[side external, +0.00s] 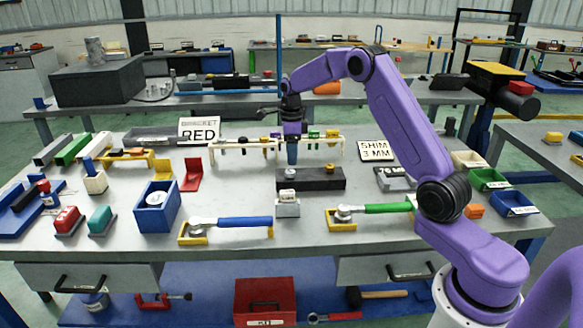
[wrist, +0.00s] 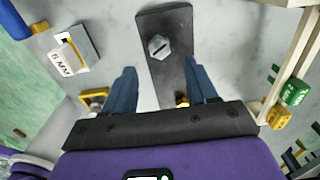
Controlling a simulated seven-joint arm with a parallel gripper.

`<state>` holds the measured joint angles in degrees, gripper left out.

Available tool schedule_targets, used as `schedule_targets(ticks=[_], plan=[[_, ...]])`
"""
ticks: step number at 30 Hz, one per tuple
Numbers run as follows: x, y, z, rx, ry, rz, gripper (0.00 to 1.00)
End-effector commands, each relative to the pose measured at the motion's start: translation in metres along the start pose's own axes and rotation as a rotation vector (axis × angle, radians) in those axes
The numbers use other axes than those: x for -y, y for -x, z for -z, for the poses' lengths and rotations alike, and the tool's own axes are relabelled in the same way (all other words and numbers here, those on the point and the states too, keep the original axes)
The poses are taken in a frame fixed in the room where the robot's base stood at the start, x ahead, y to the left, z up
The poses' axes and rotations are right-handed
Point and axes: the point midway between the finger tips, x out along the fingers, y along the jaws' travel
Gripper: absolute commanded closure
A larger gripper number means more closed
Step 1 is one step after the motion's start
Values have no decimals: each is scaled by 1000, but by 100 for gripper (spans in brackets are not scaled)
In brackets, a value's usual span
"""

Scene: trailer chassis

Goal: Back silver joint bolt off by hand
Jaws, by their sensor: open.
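A dark grey joint bar (side external: 322,182) lies on the bench near the middle. The silver joint bolt (side external: 291,173) stands at its left end in the side view. In the wrist view the silver bolt (wrist: 158,46) shows a hex head with a slot-like mark, on the dark bar (wrist: 165,76). A brass-coloured bolt (wrist: 182,100) sits farther along the bar, partly hidden by my gripper. My gripper (side external: 292,158) hangs pointing down above the silver bolt's end of the bar. In the wrist view my gripper (wrist: 161,67) is open and empty, its blue fingers spread to either side of the bar.
A small labelled block (side external: 287,206) stands in front of the bar. A blue-handled wrench (side external: 240,222) and a green-handled wrench (side external: 380,208) lie on yellow holders. A cream rack (side external: 336,147) with hanging tools stands close behind my gripper.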

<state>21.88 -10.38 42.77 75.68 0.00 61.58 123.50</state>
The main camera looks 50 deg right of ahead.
Motion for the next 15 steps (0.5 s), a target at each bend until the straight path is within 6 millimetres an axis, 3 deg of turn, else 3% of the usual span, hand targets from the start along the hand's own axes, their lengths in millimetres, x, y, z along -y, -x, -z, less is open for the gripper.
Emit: schedule_targets(ticks=[6,15], plan=[[0,-36,0,-1,-1,-2,43],[0,-56,0,0,0,0,43]])
